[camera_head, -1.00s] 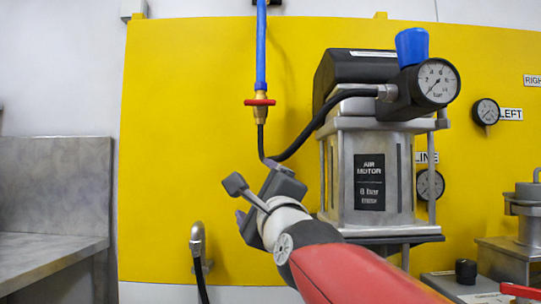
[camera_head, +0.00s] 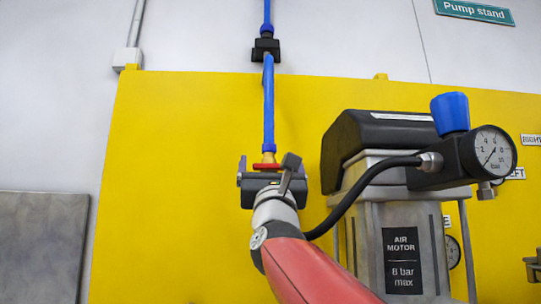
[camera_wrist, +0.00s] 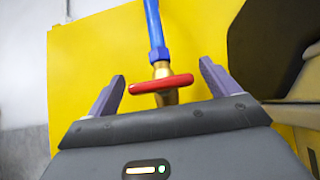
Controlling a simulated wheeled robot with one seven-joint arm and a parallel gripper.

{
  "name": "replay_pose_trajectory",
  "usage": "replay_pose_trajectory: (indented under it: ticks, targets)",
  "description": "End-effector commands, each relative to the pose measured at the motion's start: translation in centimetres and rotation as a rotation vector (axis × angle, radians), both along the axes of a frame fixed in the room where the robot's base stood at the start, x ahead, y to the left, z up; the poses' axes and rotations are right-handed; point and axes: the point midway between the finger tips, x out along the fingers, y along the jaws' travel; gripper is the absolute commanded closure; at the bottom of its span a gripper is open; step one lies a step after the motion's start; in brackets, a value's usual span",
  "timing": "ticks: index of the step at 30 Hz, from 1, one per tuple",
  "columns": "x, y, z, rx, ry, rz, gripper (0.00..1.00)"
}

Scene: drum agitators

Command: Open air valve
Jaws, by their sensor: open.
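The air valve has a red bar handle (camera_wrist: 161,84) on a brass body (camera_wrist: 163,69), set in line below a blue hose (camera_wrist: 154,25). In the wrist view the handle lies crosswise, slightly tilted, between the two fingers of my gripper (camera_wrist: 159,88). The fingers are open, with a gap on each side of the handle. In the head view my gripper (camera_head: 268,164) is right at the valve, and the red handle (camera_head: 267,166) shows just above the gripper body. The lower part of the valve is hidden behind my gripper.
The air motor (camera_head: 403,240) stands right of my gripper, with a pressure gauge (camera_head: 493,150), blue knob (camera_head: 450,112) and black hose (camera_head: 372,184). A yellow panel (camera_head: 170,160) is behind. A black fitting (camera_head: 266,49) joins the blue hose higher up. The panel left of the valve is clear.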

Motion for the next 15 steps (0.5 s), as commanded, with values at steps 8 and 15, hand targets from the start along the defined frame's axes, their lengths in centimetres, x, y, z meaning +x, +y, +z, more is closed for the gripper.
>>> replay_pose_trajectory:
  ticks: [8, 15]
  targets:
    - [0.49, 0.0, 0.45, -0.001, 0.0, -0.001, 0.13]
    - [0.47, 0.01, 0.43, -0.002, 0.0, -0.001, 0.32]
